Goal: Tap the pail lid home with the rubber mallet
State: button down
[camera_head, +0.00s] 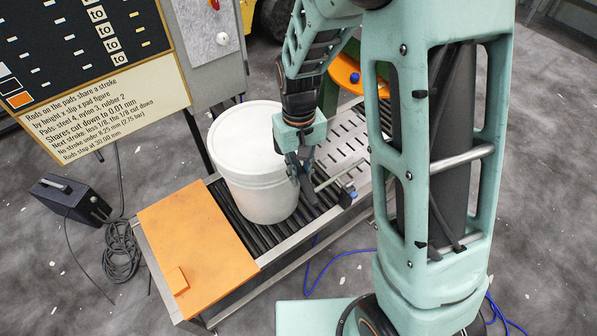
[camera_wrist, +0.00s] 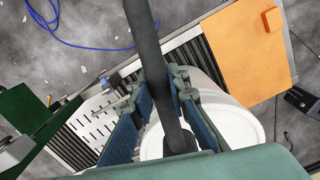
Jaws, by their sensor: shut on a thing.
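A white pail (camera_head: 258,192) stands upright on the dark rollers of a low conveyor. Its round white lid (camera_head: 250,135) lies on top; I cannot tell whether it is fully seated. My gripper (camera_head: 303,172) is low beside the pail's right side, shut on a dark bar, which I take to be the rubber mallet (camera_head: 309,192). In the wrist view, the mallet (camera_wrist: 150,50) runs between the blue-padded fingers (camera_wrist: 160,88), and its lower end partly covers the lid (camera_wrist: 240,125). The mallet's head cannot be told clearly from its handle.
An orange board (camera_head: 195,235) with a small block covers the conveyor's near left end. A slotted metal plate (camera_head: 335,143) and a thin rod on a clamp (camera_head: 347,195) lie right of the pail. A lettered panel (camera_head: 95,115) stands behind left. A black case (camera_head: 68,200) and cables lie on the floor.

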jog(key=shift+f+b, duration=0.7)
jog(key=shift+f, duration=0.5)
jog(key=shift+f+b, duration=0.55)
jog(key=shift+f, duration=0.1)
jog(key=shift+r+p, duration=0.45)
jog(key=shift+r, duration=0.15)
jog(key=shift+f, duration=0.1)
